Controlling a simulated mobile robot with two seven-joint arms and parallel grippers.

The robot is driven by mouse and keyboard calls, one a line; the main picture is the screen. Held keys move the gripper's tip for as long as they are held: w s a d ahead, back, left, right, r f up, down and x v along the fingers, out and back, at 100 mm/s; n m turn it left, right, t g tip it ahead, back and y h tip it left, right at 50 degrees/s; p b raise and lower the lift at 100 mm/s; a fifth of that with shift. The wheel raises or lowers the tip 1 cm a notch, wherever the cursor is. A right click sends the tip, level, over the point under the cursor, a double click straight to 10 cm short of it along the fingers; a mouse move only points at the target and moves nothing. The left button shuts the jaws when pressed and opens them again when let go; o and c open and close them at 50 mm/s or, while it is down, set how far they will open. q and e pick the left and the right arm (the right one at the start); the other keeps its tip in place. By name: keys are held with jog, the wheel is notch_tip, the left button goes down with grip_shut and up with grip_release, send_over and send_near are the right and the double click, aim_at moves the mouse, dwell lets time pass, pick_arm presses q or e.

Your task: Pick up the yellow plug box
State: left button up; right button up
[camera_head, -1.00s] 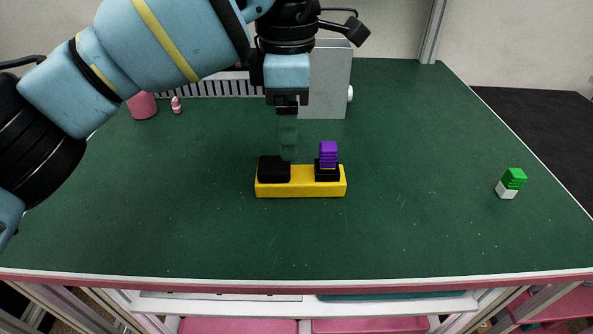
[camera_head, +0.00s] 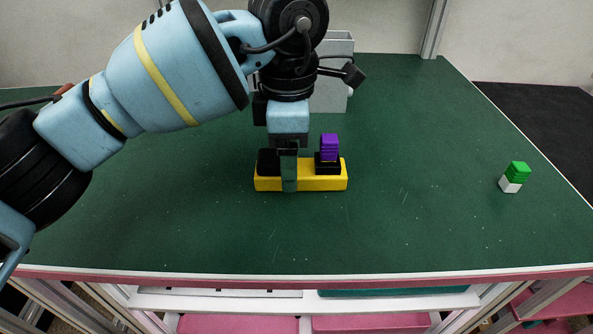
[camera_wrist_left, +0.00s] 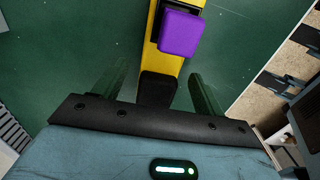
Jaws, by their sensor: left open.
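The yellow plug box (camera_head: 322,183) lies on the green table with its long side across the head view. It has a black socket (camera_head: 266,165) at its left end and a purple plug (camera_head: 329,147) in a black socket at its right. My left gripper (camera_head: 289,187) points down at the box's left-middle part, one finger in front of its near side. In the left wrist view, the two greenish fingers (camera_wrist_left: 158,88) are apart, with the yellow box (camera_wrist_left: 153,50) and its black end between them. The purple plug (camera_wrist_left: 181,33) shows beyond the fingertips. My right gripper is not seen.
A green and white block (camera_head: 515,177) stands at the right of the table. A grey bin (camera_head: 334,80) stands at the back behind my left arm. The table (camera_head: 420,220) is clear in front and to the right of the box.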

pick_arm(q)
jog(key=shift+f, duration=0.7)
jog(key=c, duration=1.2)
jog(key=shift+r, duration=0.2)
